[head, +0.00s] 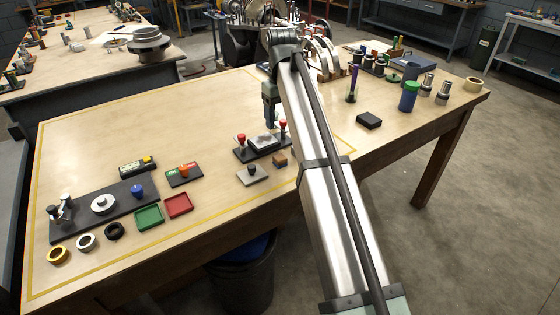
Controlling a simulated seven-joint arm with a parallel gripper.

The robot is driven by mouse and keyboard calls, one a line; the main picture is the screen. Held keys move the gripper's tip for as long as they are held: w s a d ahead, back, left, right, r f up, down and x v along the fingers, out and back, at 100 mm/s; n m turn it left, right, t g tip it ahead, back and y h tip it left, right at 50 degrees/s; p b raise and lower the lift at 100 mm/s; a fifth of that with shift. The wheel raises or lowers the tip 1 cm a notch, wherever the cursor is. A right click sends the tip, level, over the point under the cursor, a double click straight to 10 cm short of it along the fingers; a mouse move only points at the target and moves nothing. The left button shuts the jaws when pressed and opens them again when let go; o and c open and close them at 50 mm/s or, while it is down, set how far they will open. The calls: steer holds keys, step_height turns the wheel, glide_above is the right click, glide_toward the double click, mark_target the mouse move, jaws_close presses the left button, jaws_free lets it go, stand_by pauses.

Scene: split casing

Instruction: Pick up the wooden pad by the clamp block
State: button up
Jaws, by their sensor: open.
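The small brown wooden pad (280,160) lies on the table just in front of the clamp block (262,142). The clamp block has a dark base, a silver block on top and red-knobbed posts. My gripper (270,122) points down above and behind the clamp block, apart from the pad. It is open, with nothing seen in it. My arm link crosses the picture just right of the pad and hides part of the table there.
A grey plate with a black knob (253,175) lies just left of the pad. Further left are a red tray (178,205), a green tray (149,216) and a dark fixture board (75,222). A black box (369,121) lies right of my arm. The left-middle tabletop is clear.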

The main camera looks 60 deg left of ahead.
mark_target(280, 157)
step_height(280, 157, down, 14)
steer(key=shift+s+a+r, duration=0.1)
steer(key=shift+s, duration=0.05)
stand_by(0.7)
steer(key=shift+c, duration=0.2)
steer(key=c, duration=1.1)
step_height(280, 157, up, 10)
steer(key=shift+r, duration=0.1)
